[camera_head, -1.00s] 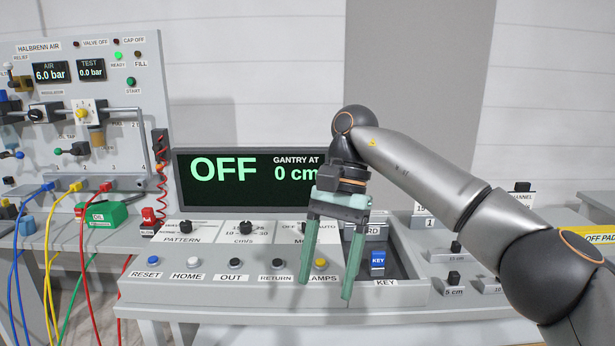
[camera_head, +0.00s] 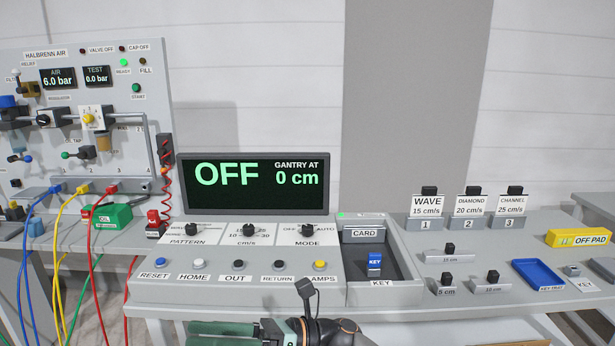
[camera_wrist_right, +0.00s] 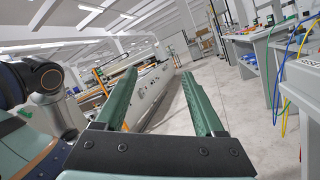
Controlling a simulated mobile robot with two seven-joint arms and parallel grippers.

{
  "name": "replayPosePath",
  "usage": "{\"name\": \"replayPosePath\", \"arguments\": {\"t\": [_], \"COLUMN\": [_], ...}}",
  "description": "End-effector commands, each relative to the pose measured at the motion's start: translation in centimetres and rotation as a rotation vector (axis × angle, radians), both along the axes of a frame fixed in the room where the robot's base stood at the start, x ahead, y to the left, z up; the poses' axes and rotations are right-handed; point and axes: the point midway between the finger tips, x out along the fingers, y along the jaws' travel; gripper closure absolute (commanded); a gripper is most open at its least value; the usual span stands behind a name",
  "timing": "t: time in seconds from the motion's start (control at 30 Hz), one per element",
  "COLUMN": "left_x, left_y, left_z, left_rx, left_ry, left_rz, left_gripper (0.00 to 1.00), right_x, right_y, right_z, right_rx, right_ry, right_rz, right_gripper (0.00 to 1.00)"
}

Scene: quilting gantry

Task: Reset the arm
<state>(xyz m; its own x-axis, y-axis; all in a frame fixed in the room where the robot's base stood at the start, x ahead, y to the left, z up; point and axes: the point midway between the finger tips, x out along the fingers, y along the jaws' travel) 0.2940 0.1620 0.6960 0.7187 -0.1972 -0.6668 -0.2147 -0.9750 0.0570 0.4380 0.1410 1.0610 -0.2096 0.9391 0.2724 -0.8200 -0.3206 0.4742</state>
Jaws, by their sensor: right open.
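My right gripper (camera_head: 205,335) shows at the bottom edge of the head view, in front of the console. Its green fingers point left, and the lower part is cut off by the frame. In the right wrist view my right gripper (camera_wrist_right: 158,80) has its two fingers wide apart with nothing between them; past them lie open floor and a long machine. My left gripper is not in view.
The control console (camera_head: 240,290) carries buttons, knobs and a blue key (camera_head: 375,260) in a recess. Its display (camera_head: 253,183) reads OFF and 0 cm. An air panel (camera_head: 80,110) with coloured hoses stands left. A blue tray (camera_head: 538,273) and yellow OFF PAD (camera_head: 578,238) lie right.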

Motion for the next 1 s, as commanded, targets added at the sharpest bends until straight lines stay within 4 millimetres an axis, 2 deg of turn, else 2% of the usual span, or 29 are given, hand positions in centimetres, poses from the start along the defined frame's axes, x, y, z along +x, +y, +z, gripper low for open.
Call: {"name": "replayPosePath", "arguments": {"t": [0.03, 0.13, 0.27, 0.37, 0.47, 0.57, 0.67, 0.8, 0.9, 1.0], "left_x": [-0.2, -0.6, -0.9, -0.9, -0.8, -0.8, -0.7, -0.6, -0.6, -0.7], "left_y": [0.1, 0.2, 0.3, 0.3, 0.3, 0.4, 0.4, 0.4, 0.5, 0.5], "left_z": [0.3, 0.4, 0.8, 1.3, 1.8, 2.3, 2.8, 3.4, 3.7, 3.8], "left_rx": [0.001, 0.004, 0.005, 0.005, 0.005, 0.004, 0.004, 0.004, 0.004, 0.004], "left_ry": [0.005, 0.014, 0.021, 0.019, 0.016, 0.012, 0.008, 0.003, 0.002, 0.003], "left_rz": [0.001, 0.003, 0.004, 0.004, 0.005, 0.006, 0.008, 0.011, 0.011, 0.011], "left_gripper": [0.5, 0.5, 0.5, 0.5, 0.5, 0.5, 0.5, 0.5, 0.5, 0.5], "right_x": [0.5, 2.3, 4.3, 5.2, 5.0, 3.4, 0.4, -5.6, -9.9, -13.0], "right_y": [-0.6, -2.4, -6.0, -9.5, -13.3, -17.3, -21.3, -26.1, -28.5, -30.0], "right_z": [-0.2, -1.0, -3.9, -7.4, -11.8, -16.6, -21.6, -27.6, -30.3, -31.9], "right_rx": [0.053, 0.156, 0.292, 0.402, 0.519, 0.646, 0.786, 0.994, 1.126, 1.22], "right_ry": [0.15, 0.452, 0.852, 1.162, 1.466, 1.763, 2.045, 2.392, 2.569, 2.679], "right_rz": [-0.054, -0.16, -0.288, -0.377, -0.465, -0.552, -0.643, -0.767, -0.842, -0.897], "right_gripper": [0.29, 0.29, 0.29, 0.29, 0.29, 0.29, 0.29, 0.29, 0.29, 0.29]}}
